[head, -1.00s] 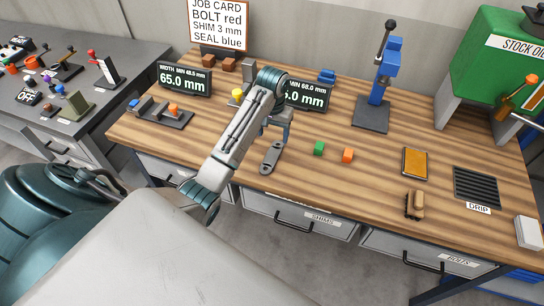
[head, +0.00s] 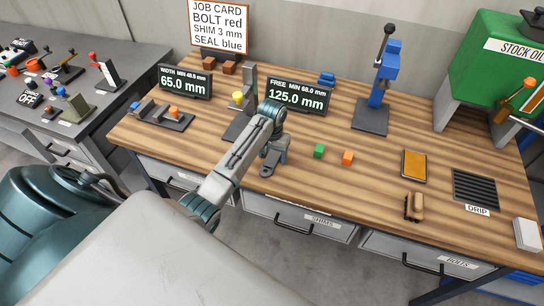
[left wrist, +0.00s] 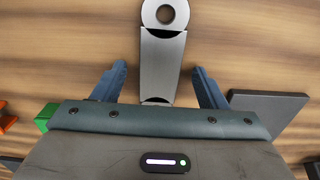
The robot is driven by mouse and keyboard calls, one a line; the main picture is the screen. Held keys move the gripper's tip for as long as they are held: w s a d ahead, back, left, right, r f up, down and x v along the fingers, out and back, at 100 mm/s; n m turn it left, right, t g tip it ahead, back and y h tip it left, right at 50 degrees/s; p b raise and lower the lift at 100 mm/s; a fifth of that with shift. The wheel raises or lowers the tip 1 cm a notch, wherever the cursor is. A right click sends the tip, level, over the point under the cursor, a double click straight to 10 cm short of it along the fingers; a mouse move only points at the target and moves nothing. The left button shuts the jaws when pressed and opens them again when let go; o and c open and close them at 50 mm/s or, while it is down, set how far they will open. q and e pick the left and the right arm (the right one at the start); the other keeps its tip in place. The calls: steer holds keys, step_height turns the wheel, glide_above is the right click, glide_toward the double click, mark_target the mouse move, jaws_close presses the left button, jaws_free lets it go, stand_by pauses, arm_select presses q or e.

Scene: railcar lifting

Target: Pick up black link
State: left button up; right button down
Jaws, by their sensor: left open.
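The black link (head: 265,171), a dark grey flat bar with a round eye, lies on the wooden bench below my left gripper (head: 276,153). In the head view the gripper covers much of it. In the left wrist view the link (left wrist: 162,62) runs lengthwise between the two blue fingers of my left gripper (left wrist: 160,80), with its eye beyond the fingertips. The fingers are apart, with a gap on each side of the link. The link's near end is hidden behind the gripper body. My right gripper is not in view.
A green block (head: 319,151) and an orange block (head: 348,157) sit just right of the gripper. A dark stand (head: 243,125) with a yellow knob is close on its left. Display screens (head: 297,95) stand behind. The front bench edge is near.

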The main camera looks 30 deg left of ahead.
arm_select(q)
steer(key=shift+f, duration=0.15)
steer(key=c, duration=1.2)
steer(key=shift+c, duration=1.2)
steer(key=shift+w, duration=0.1)
